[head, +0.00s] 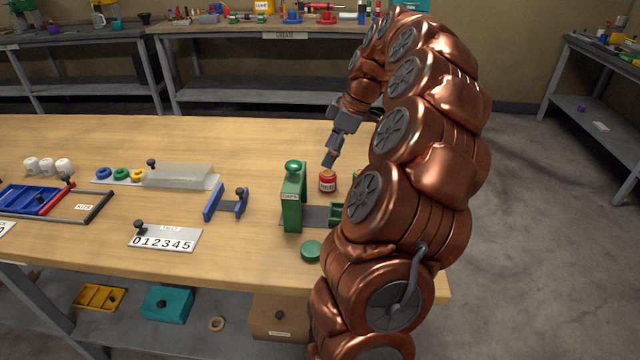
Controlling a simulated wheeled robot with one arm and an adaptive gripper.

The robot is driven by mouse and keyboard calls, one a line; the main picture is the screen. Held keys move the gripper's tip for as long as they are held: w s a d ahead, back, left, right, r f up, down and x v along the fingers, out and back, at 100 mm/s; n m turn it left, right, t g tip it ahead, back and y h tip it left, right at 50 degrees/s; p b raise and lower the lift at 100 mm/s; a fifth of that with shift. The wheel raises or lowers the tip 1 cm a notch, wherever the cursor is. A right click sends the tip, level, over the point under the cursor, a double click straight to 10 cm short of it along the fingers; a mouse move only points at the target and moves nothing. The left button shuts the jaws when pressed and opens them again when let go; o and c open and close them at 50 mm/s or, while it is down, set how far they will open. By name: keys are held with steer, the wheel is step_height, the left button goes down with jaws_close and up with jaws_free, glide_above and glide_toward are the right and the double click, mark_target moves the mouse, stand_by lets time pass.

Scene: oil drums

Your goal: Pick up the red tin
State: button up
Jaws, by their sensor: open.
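The red tin (327,182) stands upright on the wooden table, just behind and right of the green caps stand. It has a pale label with lettering and a yellowish top. My gripper (331,158) points down just above the tin, with a fingertip close over its top. I cannot tell from this view whether the finger touches the tin. The gripper is open and empty. Part of it is hidden by its own links, and my copper arm hides the table to the right of the tin.
The green caps stand (292,200) rises close in front-left of the tin. A green disc (312,250) lies near the front edge. A blue bracket (225,203), a number plate (165,240) and a clear block (178,175) lie further left. The table (230,140) is clear behind them.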

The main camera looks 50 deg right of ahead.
mark_target(328, 173)
steer(key=shift+w+d+f, duration=0.1)
steer(key=shift+d+f, duration=0.3)
steer(key=shift+f, duration=0.35)
steer(key=shift+w+d+f, duration=0.15)
steer(key=shift+d+f, duration=0.25)
steer(key=shift+f, duration=0.35)
steer(key=shift+w+d+f, duration=0.1)
steer(key=shift+d+f, duration=0.3)
steer(key=shift+f, duration=0.35)
steer(key=shift+p+x, duration=0.7)
steer(key=shift+x, duration=1.5)
steer(key=shift+c, duration=0.4)
steer(key=c, duration=1.2)
